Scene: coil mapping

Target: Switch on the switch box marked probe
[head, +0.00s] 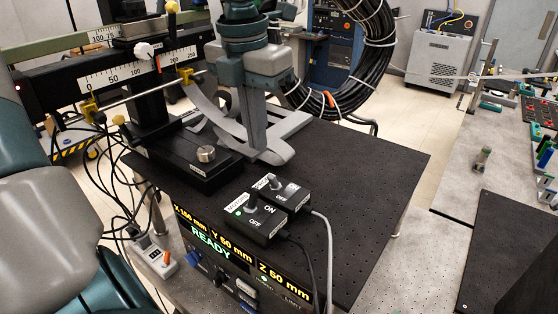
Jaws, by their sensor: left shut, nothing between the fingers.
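Two small black switch boxes lie side by side on the black perforated table. The front box (262,226) has ON and OFF lettering, a grey lever and a small green light by its white label. The rear box (286,195) has a similar lever and white label. My right gripper is not in view.
A black stage (190,160) with a millimetre scale (114,77) stands left of the gripper. A display unit (215,243) reading READY sits below the front edge. Cables run from the boxes off the front. The table's right side (360,180) is clear.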

